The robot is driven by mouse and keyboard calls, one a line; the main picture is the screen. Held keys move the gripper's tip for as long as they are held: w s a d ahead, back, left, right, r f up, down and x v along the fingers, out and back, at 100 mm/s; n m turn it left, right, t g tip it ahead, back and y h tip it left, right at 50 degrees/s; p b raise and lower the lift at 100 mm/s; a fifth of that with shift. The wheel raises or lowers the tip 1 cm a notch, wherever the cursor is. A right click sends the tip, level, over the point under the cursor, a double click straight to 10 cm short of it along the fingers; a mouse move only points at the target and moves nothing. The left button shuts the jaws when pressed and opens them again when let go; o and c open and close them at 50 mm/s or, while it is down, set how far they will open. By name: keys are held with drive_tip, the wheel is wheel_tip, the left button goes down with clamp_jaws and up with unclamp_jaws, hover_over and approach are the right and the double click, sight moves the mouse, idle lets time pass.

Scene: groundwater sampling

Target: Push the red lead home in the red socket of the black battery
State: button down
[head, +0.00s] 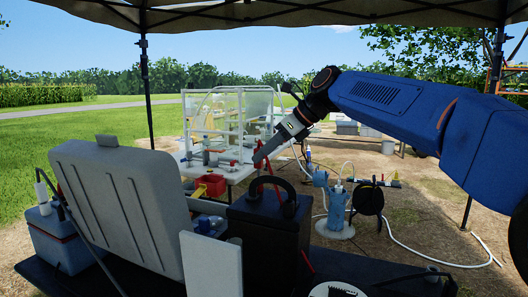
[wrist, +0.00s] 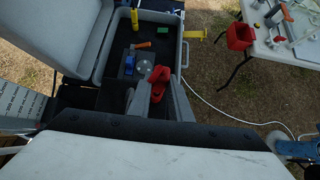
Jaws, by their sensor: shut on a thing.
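The black battery (head: 268,232) stands in the foreground of the head view, with a dark looped handle on top. My gripper (head: 259,160) reaches down from the right to just above its top. In the wrist view my gripper (wrist: 158,98) is shut on the red lead (wrist: 158,78), whose red end shows between the grey fingers. Red also shows just below the fingertips in the head view. I cannot make out the red socket, nor whether the lead touches or enters it.
A grey case with a raised lid (head: 120,205) stands left of the battery; its tray (wrist: 186,52) holds small coloured items. A red bin (head: 211,185) hangs at the white table (head: 240,172) behind. A blue pump-like unit (head: 336,205) and a cable reel (head: 368,199) stand right.

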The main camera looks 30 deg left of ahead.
sight(262, 164)
drive_tip(key=shift+f, duration=1.5)
drive_tip(key=c, duration=1.5)
unclamp_jaws()
drive_tip(key=shift+c, duration=0.2)
drive_tip(key=v, duration=1.7)
drive_tip(key=shift+d, duration=0.15)
drive_tip(key=shift+w+r, duration=0.1)
